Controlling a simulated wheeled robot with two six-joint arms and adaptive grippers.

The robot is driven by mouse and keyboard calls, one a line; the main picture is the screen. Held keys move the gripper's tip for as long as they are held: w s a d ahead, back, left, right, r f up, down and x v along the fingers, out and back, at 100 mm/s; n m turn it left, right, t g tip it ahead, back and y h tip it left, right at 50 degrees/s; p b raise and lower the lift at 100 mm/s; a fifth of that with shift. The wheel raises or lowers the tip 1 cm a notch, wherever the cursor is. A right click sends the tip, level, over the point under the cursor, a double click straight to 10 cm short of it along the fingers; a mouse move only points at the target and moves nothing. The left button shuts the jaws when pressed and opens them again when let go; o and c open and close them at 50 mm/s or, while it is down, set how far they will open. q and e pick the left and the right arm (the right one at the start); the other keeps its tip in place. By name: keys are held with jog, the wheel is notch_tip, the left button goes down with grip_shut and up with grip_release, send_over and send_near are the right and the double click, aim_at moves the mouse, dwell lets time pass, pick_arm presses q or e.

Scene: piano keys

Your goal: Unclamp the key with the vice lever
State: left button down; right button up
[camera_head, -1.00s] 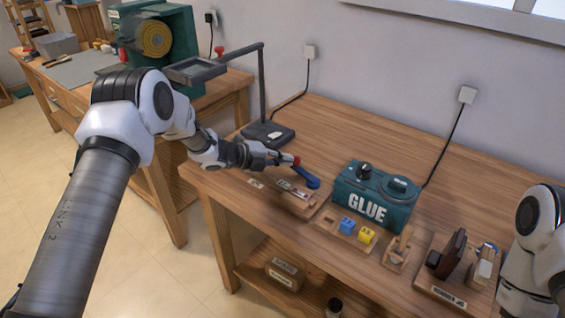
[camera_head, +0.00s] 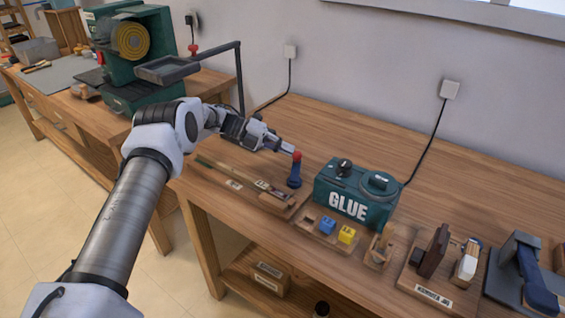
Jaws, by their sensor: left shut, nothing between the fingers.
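The vice lever (camera_head: 295,172) is dark blue with a red tip and stands roughly upright on the bench, left of the glue box. A long wooden piano key (camera_head: 222,174) lies along the bench's front left, its right end at a small wooden vice block (camera_head: 278,200). I cannot tell whether the vice still grips it. My left gripper (camera_head: 288,148) is shut and empty, its fingertips right beside the lever's red tip; I cannot tell whether they touch it. My right gripper is out of view.
A green glue box (camera_head: 352,192) stands right of the lever, with blue (camera_head: 327,226) and yellow (camera_head: 347,234) blocks in front. Wooden stands with tools (camera_head: 440,265) fill the front right. The bench's back middle is clear.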

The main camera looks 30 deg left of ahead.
pick_arm(q)
jog(key=shift+w+d, duration=0.7)
jog(key=shift+d, duration=0.15)
jog(key=shift+w+d+b, duration=0.3)
jog(key=shift+d, duration=0.4)
jog(key=v, duration=1.2)
jog(key=shift+f, duration=0.1)
